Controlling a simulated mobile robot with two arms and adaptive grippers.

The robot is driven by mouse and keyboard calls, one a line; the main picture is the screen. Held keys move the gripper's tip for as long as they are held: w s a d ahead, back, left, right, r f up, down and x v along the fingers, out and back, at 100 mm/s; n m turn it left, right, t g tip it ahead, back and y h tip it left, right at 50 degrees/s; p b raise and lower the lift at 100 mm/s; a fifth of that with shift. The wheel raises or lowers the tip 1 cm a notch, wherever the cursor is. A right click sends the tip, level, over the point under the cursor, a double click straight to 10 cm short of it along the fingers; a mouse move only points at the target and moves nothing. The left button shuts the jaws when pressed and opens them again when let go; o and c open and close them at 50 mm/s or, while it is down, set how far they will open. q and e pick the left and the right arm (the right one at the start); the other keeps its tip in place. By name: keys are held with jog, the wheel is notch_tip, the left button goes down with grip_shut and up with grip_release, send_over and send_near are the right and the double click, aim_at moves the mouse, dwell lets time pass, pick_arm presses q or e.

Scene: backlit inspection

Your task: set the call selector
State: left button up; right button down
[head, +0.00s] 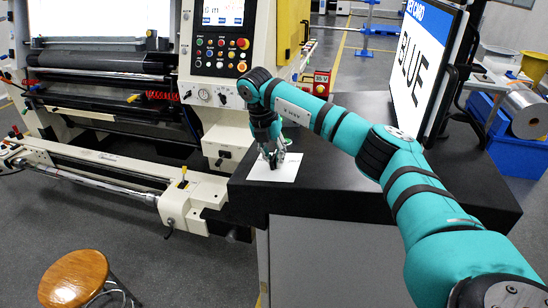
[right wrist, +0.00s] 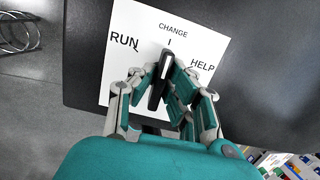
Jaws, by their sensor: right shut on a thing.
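The call selector is a black, elongated knob (right wrist: 165,72) on a white plate (head: 285,168). In the right wrist view the plate (right wrist: 205,35) carries the words RUN at left, CHANGE at top and HELP at right, with small tick marks. The knob's far end points up toward the CHANGE mark. My right gripper (head: 272,156) is over the plate, fingers down; in the right wrist view its fingers (right wrist: 163,88) are closed on the knob from both sides. My left gripper is not in view.
The plate lies on a dark table (head: 450,185). A sign (head: 418,62) reading BLUE under a blue band stands on its right side. A machine with a button panel (head: 222,45) stands at left. A wooden stool (head: 75,282) is at the lower left.

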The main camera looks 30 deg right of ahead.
jog(key=shift+r, duration=0.1)
dwell(0.4)
jog(key=c, duration=1.4)
grip_release()
jog(key=v, duration=1.2)
